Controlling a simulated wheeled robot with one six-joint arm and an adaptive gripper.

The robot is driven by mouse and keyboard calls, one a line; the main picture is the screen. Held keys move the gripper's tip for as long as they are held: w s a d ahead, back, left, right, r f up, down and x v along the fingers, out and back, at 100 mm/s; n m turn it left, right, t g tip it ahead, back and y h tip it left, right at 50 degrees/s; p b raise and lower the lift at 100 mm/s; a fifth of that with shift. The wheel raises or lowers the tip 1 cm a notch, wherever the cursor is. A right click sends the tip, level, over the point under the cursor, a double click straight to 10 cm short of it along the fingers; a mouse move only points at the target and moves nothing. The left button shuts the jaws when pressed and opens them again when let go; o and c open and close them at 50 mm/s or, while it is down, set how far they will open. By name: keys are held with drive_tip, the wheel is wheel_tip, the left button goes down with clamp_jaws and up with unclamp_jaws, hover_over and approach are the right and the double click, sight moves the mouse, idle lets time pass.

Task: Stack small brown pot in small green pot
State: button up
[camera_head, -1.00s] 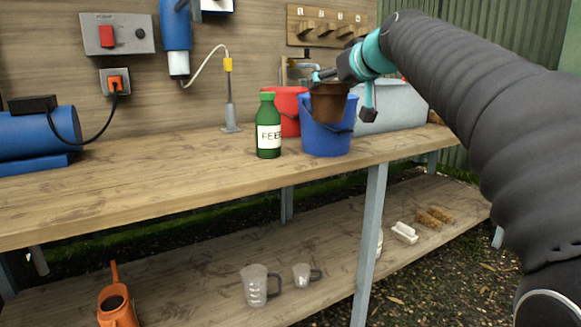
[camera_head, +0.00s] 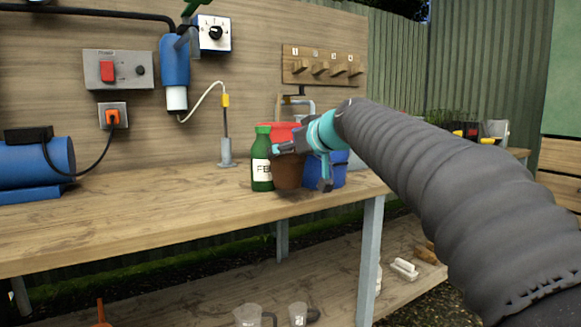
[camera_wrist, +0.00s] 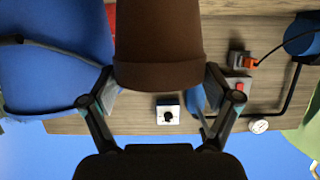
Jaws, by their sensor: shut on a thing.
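The small brown pot (camera_head: 287,174) is in my gripper (camera_head: 300,166), in front of the red and blue buckets and just right of the green bottle. In the wrist view the brown pot (camera_wrist: 158,45) fills the top middle, between the two fingers of my gripper (camera_wrist: 160,76). The fingers are shut on its sides. In the head view I cannot tell whether the pot's base touches the bench. No small green pot can be made out in either view.
A green labelled bottle (camera_head: 262,160), a red bucket (camera_head: 284,130) and a blue bucket (camera_head: 338,170) stand close around the pot on the wooden bench (camera_head: 150,220). The bench front to the left is clear.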

drive_tip(key=shift+f+b, duration=0.3)
drive_tip(key=shift+f, duration=1.05)
drive_tip(key=shift+f, duration=0.1)
drive_tip(key=o, duration=0.9)
drive_tip(key=shift+r, duration=0.2)
drive_tip(key=v, duration=1.2)
drive_tip(key=shift+f, duration=0.1)
